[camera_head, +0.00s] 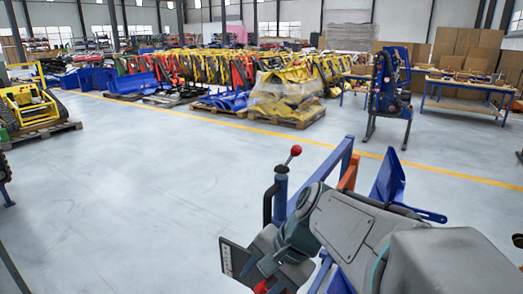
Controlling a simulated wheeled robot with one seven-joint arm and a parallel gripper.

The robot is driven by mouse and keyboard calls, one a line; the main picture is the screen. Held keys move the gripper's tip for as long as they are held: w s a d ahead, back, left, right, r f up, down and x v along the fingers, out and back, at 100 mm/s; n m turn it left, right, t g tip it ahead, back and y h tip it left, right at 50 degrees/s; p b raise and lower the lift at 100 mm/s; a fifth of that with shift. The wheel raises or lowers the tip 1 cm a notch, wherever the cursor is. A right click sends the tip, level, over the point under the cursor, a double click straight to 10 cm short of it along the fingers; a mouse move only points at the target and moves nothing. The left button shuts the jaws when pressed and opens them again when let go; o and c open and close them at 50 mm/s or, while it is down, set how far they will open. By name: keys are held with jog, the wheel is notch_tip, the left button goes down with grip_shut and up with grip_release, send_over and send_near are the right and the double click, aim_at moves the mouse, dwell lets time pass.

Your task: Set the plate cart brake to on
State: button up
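A blue metal frame (334,168), which looks like the plate cart, stands close in front of me at the lower middle. A short lever with a red ball knob (295,151) tops a dark blue post on its left. A small red part (262,287) shows low down near the bottom edge; I cannot tell whether it belongs to the brake. My grey and teal arm reaches across the lower right and hides much of the frame. My gripper's fingers cannot be made out. No brake marking can be read, so its setting is unclear.
A blue angled plate (388,178) rises right of the frame. Open grey floor (150,180) lies to the left. A yellow tracked carrier (30,107) stands on a pallet at far left. A wrapped yellow load (287,98) and a workbench (466,98) stand farther back.

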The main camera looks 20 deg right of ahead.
jog(key=w+d+r+m+t+y+b, duration=0.1)
jog(key=w+d+r+m+t+y, duration=0.45)
jog(key=m, duration=0.55)
jog(key=m+t+h, duration=0.3)
jog(key=m+t, duration=0.5)
jog(key=m, duration=0.3)
send_near(289, 159)
notch_tip(289, 159, up, 2)
jog(key=s+d, duration=0.2)
jog(key=x, duration=0.8)
jog(key=p+x, duration=0.1)
jog(key=x, duration=0.4)
jog(key=shift+a+r, duration=0.15)
jog(key=shift+r, duration=0.1)
grip_shut()
